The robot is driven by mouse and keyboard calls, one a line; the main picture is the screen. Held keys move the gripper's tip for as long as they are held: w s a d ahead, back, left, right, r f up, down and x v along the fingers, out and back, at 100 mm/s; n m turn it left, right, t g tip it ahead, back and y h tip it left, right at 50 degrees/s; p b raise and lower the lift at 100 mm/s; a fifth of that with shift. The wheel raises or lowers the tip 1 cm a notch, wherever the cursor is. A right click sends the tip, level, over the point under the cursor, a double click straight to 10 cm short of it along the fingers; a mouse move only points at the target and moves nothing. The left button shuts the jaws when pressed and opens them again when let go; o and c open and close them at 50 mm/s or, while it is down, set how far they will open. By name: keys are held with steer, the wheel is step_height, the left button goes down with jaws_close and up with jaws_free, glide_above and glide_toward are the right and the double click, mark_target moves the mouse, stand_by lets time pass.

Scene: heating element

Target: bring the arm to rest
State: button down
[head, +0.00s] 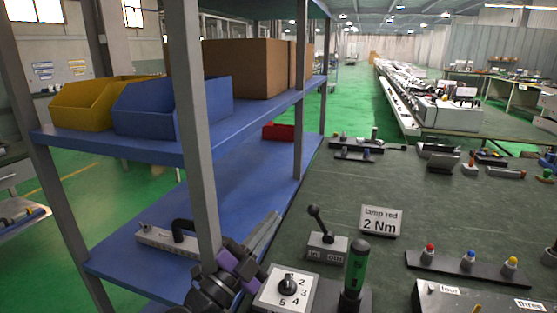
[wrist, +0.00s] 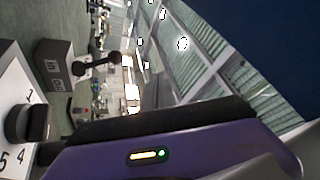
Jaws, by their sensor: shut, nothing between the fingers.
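My gripper (head: 262,238) is at the lower middle of the head view, beside the shelf's grey post and close to the table's left edge. Its grey fingers point away from me, are shut and hold nothing. A purple band and dark arm parts of mine lie behind it, at the bottom of the frame. In the wrist view a purple housing with a lit indicator fills the bottom, and the fingertips cannot be made out. A white dial box (head: 286,289) stands just right of my gripper; it also shows at the left of the wrist view (wrist: 12,87).
A lever box (head: 324,246), a green-handled tool (head: 357,267) and a "lamp red 2 Nm" sign (head: 380,220) stand on the dark table (head: 330,190). The blue shelf (head: 240,150) on the left carries bins and a cardboard box. The table's middle is mostly clear.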

steer(key=s+d+r+n+t+y, duration=0.3)
steer(key=s+n+t+y, duration=0.2)
steer(key=n+t+y, duration=0.25)
steer(key=s+d+f+n+g+y+p, duration=0.1)
steer(key=s+d+f+n+g+y, duration=0.1)
steer(key=s+d+f+n+y, duration=0.45)
steer(key=s+d+f+n+g+y+p, duration=0.1)
steer(key=s+d+f+n+y, duration=0.25)
steer(key=s+n+y, duration=0.4)
steer(key=s+d+f+g+h, duration=0.1)
steer(key=s+d+g+h, duration=0.1)
steer(key=s, duration=0.7)
steer(key=s+d+f+m+g+h+p, duration=0.1)
steer(key=s+d+f+g+h, duration=0.1)
steer(key=s, duration=0.8)
steer(key=s+d+f+g+h+p, duration=0.1)
steer(key=s+d+f+g+h, duration=0.1)
steer(key=s, duration=0.7)
steer(key=d+g+h, duration=0.1)
steer(key=d+h, duration=0.1)
steer(key=d, duration=0.1)
steer(key=shift+s+f+m, duration=0.25)
steer(key=shift+s+m, duration=0.1)
steer(key=shift+s, duration=0.05)
